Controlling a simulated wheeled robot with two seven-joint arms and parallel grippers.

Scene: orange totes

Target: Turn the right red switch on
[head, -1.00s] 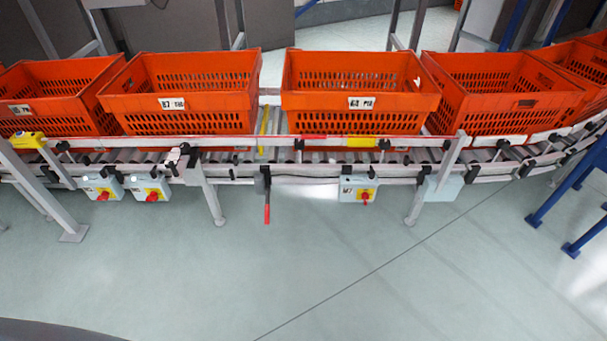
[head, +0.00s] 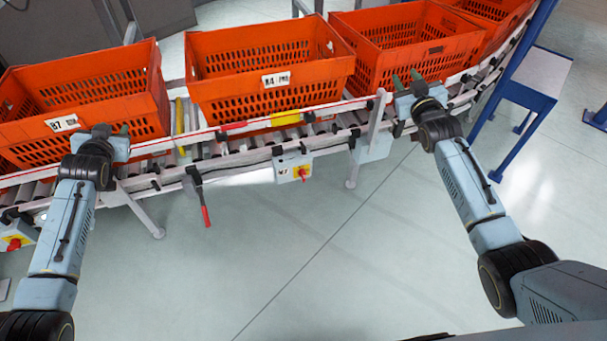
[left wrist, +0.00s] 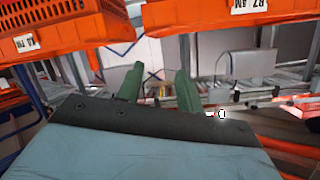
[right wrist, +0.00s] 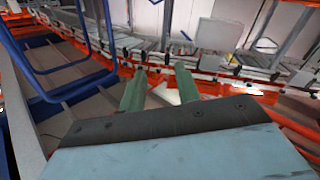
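The right red switch (head: 302,173) is a small red knob on a yellow plate, on a pale box (head: 290,165) under the conveyor's front rail, in the middle of the head view. Another red switch (head: 14,243) shows at the far left edge. My left gripper (head: 114,130) is raised by the conveyor, left of the right switch, near an orange tote. Its two green fingers stand apart and empty in the left wrist view (left wrist: 157,82). My right gripper (head: 406,78) is raised right of the switch, its green fingers apart and empty in the right wrist view (right wrist: 159,88). Neither gripper touches the switch.
Orange totes (head: 268,95) stand along the roller conveyor (head: 225,150). A lever with a red handle (head: 205,214) hangs below the rail, left of the switch. A blue-framed stand (head: 515,100) is at the right. The floor (head: 290,265) before the conveyor is clear.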

